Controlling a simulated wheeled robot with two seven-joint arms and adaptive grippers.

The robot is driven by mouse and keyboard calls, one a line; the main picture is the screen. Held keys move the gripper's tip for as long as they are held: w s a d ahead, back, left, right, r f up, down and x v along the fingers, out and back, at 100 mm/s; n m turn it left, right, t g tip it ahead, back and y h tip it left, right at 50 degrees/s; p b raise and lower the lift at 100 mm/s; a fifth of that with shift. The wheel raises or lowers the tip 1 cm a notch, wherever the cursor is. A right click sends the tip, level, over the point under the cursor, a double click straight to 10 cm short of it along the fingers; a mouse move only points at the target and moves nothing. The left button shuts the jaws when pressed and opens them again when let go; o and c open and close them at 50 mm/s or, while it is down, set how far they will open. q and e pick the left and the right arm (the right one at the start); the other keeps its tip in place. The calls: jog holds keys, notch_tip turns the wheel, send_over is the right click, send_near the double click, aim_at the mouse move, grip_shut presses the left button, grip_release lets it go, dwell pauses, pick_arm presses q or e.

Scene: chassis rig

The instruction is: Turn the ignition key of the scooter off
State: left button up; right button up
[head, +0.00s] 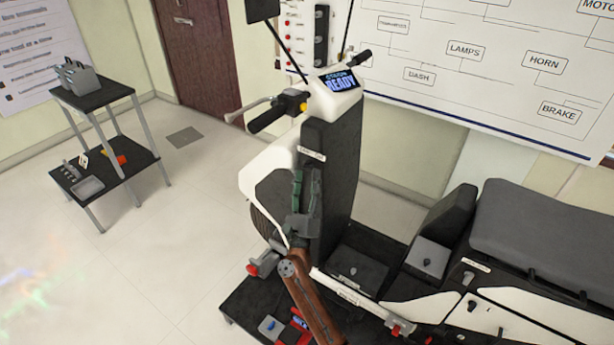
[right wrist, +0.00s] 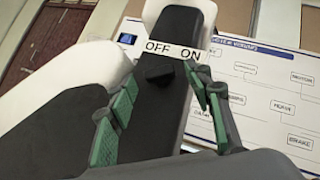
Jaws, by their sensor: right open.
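The scooter (head: 335,175) stands in the middle of the head view, with a white and black front column. A small label sits high on the column; in the right wrist view the label (right wrist: 173,50) reads OFF and ON. The ignition key (right wrist: 158,73), a black knob, sits just below the label, nearer OFF; I cannot tell its exact setting. My right gripper (head: 304,188) is in front of the column, with green finger pads. In the right wrist view the gripper (right wrist: 164,93) is open, its fingers on either side of the key and apart from it. My left gripper is not seen.
The handlebar (head: 283,108) and a lit display (head: 341,81) reading READY are above the column. The seat (head: 545,235) is at the right. A black two-shelf cart (head: 92,97) stands at the left. A wiring board (head: 495,60) hangs behind.

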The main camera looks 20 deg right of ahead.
jog(key=shift+w+d+r, duration=0.2)
jog(key=shift+w+r, duration=0.1)
jog(key=shift+w, duration=0.1)
jog(key=c, duration=1.1)
